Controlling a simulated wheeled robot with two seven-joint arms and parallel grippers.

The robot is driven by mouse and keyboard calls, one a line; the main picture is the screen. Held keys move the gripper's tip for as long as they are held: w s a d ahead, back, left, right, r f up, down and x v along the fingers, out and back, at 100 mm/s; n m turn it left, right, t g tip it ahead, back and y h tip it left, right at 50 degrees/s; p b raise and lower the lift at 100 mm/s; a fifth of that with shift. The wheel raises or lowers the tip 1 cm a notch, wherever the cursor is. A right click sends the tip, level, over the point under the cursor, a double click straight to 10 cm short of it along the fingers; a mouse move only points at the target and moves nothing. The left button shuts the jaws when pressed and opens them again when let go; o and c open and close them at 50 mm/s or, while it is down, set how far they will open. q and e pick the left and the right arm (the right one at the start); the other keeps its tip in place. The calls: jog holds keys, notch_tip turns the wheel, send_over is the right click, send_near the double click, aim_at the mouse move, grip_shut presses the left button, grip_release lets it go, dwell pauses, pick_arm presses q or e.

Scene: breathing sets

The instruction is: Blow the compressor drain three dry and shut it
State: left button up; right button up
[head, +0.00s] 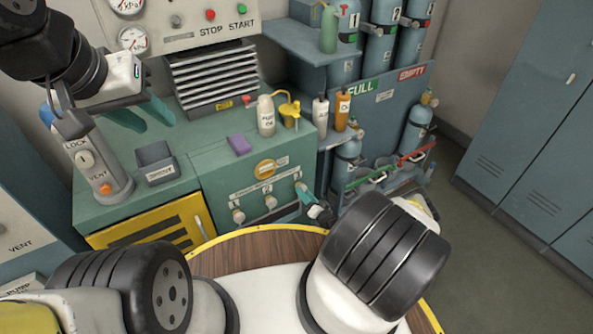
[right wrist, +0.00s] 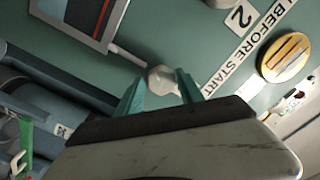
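The compressor front (head: 225,185) has a row of pale drain knobs: one on the left (head: 238,216), one in the middle (head: 270,202) and one on the right (head: 300,187). My right gripper (head: 303,195) is at the right-hand knob. In the right wrist view this pale faceted knob (right wrist: 163,80) sits at the fingertips of my right gripper (right wrist: 160,88), which are apart on either side of it; firm contact is not clear. A "2" label (right wrist: 238,17) marks the neighbouring knob. My left gripper (head: 145,115) is open and empty above the bench's left side.
A LOCK/VENT post (head: 98,165) and a grey bin (head: 157,173) stand at left. A purple block (head: 239,146), a white bottle (head: 266,115) and a yellow can (head: 289,112) stand on the top. Gas cylinders (head: 382,45) are at right. The floor (head: 490,235) at right is clear.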

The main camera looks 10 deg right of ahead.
jog(key=shift+o, duration=1.3)
jog(key=v, duration=0.7)
jog(key=shift+s+d, duration=0.15)
jog(key=shift+s, duration=0.2)
jog(key=shift+r, duration=0.15)
